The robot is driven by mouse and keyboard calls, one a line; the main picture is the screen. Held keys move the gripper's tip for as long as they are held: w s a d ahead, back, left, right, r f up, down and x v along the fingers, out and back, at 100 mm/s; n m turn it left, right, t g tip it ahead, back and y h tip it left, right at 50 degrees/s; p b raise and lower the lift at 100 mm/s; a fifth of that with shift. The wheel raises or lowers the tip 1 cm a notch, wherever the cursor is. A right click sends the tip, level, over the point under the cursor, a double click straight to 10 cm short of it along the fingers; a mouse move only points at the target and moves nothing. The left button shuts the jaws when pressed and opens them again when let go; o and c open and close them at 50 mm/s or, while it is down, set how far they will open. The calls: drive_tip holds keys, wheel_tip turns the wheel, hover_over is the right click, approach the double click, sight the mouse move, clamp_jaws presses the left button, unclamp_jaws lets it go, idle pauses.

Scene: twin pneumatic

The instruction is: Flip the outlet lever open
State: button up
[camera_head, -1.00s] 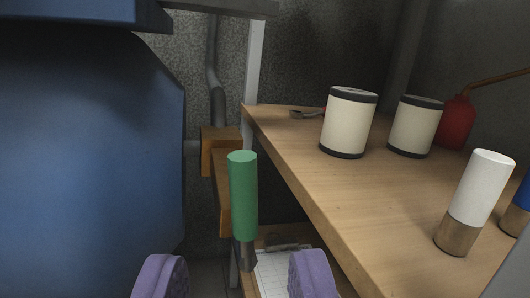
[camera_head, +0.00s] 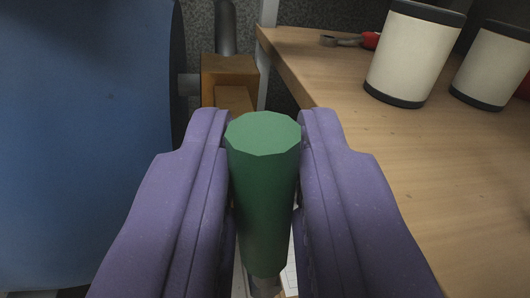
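The outlet lever has a green handle (camera_head: 263,205), upright in the middle of the camera view, with its faceted top facing me. My purple gripper (camera_head: 264,150) has one finger on each side of the handle. Both fingers appear to press against it, with no clear gap. The lower end of the handle meets a metal stem (camera_head: 265,286), mostly hidden by the handle and fingers. An orange-brown valve block (camera_head: 229,75) with a grey pipe above it stands behind the handle.
A large blue tank (camera_head: 90,150) fills the left side, close to my left finger. A wooden table (camera_head: 430,160) lies at the right, with two cream canisters (camera_head: 414,55) (camera_head: 495,65) and a small red-and-grey tool (camera_head: 350,41) on it.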

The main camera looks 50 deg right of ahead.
clamp_jaws()
drive_tip(key=shift+s+d+m+p, duration=0.3)
drive_tip(key=shift+m+p, duration=0.2)
drive_tip(key=shift+m, duration=0.3)
drive_tip(key=shift+o, duration=2.2)
unclamp_jaws()
drive_tip(key=p+v, duration=0.2)
drive_tip(key=v, duration=0.5)
drive_tip(key=shift+s+a+p, duration=0.25)
drive_tip(key=shift+a+p, duration=0.1)
drive_tip(key=shift+p, duration=0.05)
drive_tip(key=shift+r, duration=0.1)
